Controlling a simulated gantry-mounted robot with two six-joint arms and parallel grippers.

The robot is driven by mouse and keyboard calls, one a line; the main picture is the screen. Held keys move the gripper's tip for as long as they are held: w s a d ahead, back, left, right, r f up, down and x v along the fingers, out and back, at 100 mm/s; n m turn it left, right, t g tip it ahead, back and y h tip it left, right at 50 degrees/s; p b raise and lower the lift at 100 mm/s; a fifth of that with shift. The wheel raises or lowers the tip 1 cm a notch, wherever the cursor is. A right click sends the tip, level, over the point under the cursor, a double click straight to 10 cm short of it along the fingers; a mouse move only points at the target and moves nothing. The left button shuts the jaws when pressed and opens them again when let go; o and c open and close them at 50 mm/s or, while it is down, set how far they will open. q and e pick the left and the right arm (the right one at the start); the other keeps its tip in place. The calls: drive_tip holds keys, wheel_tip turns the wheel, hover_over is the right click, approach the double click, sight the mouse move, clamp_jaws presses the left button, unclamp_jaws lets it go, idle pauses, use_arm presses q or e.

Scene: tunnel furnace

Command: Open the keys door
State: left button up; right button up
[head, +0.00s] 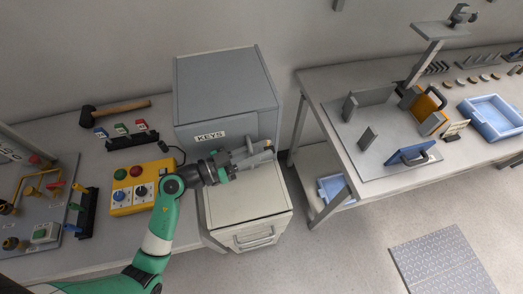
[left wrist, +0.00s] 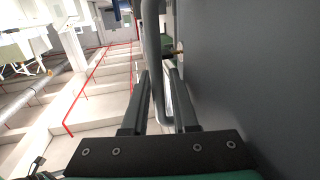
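The grey keys cabinet (head: 225,85) stands between two tables in the head view. Its front door bears a white KEYS label (head: 210,136) and looks closed. My left gripper (head: 262,150) is in front of the door at its right part, partly covering it. In the left wrist view, the door (left wrist: 250,70) fills the right side as a flat grey face. A grey tubular handle (left wrist: 152,40) runs between the fingers of my left gripper (left wrist: 158,74). The fingers are apart, with a visible gap beside the handle. My right gripper is not in view.
A pale drawer unit (head: 248,215) stands below the keys cabinet. The left table holds a yellow button box (head: 140,187) and a hammer (head: 115,112). The right table has a blue tray (head: 493,117) and a blue-handled piece (head: 410,153). Floor at front right is mostly clear.

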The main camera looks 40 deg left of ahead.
use_arm(q)
drive_tip(key=shift+w+d, duration=0.1)
drive_tip(key=shift+w, duration=0.25)
clamp_jaws()
idle(1.2)
